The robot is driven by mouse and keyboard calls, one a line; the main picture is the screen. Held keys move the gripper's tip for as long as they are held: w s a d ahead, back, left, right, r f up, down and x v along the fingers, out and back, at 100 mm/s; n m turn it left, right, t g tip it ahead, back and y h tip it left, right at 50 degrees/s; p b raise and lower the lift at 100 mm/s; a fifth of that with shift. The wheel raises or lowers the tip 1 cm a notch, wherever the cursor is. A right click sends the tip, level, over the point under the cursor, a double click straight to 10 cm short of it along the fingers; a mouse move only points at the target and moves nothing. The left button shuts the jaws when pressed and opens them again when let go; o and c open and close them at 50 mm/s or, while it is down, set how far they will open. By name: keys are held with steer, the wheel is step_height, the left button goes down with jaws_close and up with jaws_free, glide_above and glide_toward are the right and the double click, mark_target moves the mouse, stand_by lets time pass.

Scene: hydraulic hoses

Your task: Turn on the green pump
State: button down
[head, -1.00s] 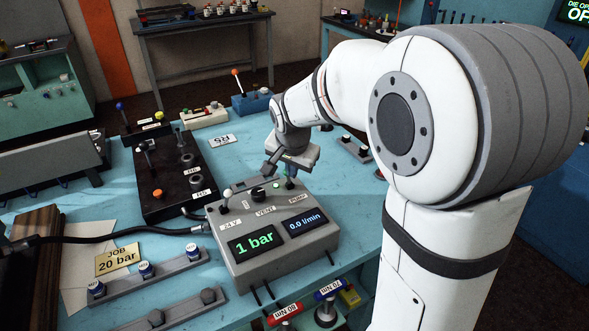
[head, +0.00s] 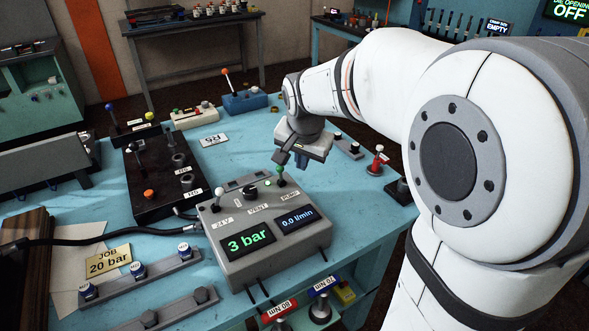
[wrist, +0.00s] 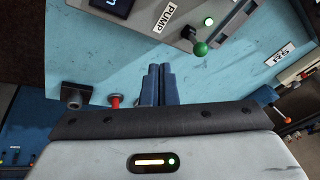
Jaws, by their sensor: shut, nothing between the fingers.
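The green pump lever's round knob (head: 279,168) stands at the back right of the grey control box (head: 232,262), behind the label PUMP. In the wrist view the green knob (wrist: 200,48) is at upper right, with a small glowing green-white light (wrist: 209,21) beside it. The box's displays (head: 249,240) read 3 bar and 0.0 l/min. My gripper (head: 288,153) is shut and empty, just behind and above the knob. In the wrist view its blue fingers (wrist: 159,70) are together and apart from the knob.
A white-topped lever (head: 219,192) and a black VENT knob (head: 250,191) stand on the same box. A black valve block (head: 160,195) is to its left.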

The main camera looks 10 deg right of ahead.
steer(key=v, duration=0.6)
steer(key=shift+a, duration=0.1)
